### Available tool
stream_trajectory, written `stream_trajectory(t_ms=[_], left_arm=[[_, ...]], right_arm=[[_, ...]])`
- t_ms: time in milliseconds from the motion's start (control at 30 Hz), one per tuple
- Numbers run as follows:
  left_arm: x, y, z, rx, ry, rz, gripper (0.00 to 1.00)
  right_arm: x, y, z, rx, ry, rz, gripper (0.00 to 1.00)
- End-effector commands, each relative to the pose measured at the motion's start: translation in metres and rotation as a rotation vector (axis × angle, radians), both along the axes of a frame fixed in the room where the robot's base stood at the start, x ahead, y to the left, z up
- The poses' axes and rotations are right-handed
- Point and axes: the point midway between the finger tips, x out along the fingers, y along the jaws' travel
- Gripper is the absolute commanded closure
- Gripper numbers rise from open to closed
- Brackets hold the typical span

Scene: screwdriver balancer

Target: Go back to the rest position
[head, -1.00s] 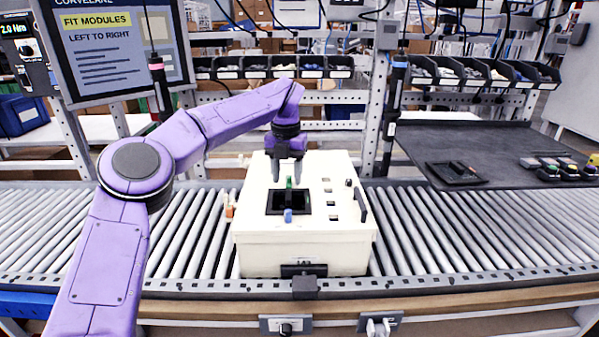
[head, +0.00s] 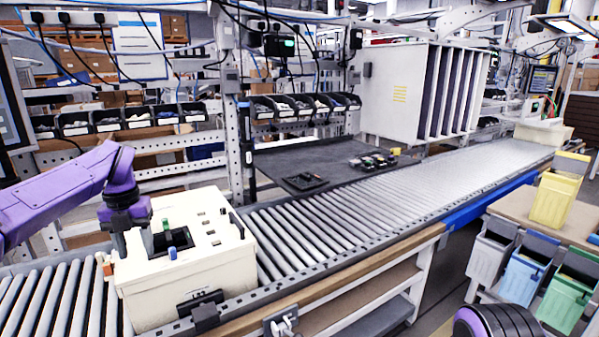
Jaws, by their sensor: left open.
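My left gripper (head: 133,240) points down over the left part of a cream box (head: 195,285), its two fingers apart with nothing seen between them. I cannot tell whether the fingertips touch the box top. The box sits on the roller conveyor and has a dark square recess (head: 172,240) in its top, with a green piece (head: 166,224) and a blue piece (head: 172,253) at its edges. A dark upright tool with a blue band (head: 245,140) stands near the post behind the box. My right gripper is not in view.
The roller conveyor (head: 330,210) runs clear to the right. Behind it a dark mat (head: 270,163) holds a small black tray (head: 304,181) and several small modules (head: 373,161). A white cabinet (head: 400,90) stands further back. Coloured bins (head: 522,277) stand at the right.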

Motion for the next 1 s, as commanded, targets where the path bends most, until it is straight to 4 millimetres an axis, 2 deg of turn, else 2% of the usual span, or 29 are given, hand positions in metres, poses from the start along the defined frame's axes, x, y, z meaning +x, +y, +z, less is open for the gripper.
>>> stream_trajectory(t_ms=[167, 333, 467, 567, 667, 767, 833, 867, 900, 967, 1000], left_arm=[[0.011, 0.013, -0.003, 0.107, -0.057, -0.026, 0.52], [0.018, 0.023, -0.021, 0.297, -0.077, -0.125, 0.52], [0.022, 0.027, -0.045, 0.491, -0.074, -0.263, 0.52], [0.024, 0.024, -0.072, 0.667, -0.058, -0.427, 0.52], [0.023, 0.014, -0.111, 0.844, -0.029, -0.656, 0.52], [0.013, -0.007, -0.161, 0.999, 0.006, -0.954, 0.52], [-0.003, -0.025, -0.204, 1.073, 0.034, -1.198, 0.52], [-0.014, -0.034, -0.224, 1.095, 0.049, -1.315, 0.52], [-0.032, -0.046, -0.252, 1.109, 0.065, -1.475, 0.52], [-0.066, -0.062, -0.292, 1.103, 0.09, -1.71, 0.52], [-0.092, -0.071, -0.316, 1.08, 0.104, -1.858, 0.52]], right_arm=[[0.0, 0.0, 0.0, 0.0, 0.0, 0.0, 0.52], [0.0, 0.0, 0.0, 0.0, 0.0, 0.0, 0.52], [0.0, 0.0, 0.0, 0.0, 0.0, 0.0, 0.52], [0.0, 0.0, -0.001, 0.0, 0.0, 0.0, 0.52], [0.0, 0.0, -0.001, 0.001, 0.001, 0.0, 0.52], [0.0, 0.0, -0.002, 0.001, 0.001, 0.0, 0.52], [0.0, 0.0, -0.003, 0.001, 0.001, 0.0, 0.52], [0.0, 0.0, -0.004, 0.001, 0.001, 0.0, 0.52], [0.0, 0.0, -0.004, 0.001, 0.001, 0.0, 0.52], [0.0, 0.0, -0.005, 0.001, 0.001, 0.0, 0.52], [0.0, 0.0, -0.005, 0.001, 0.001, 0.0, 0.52]])
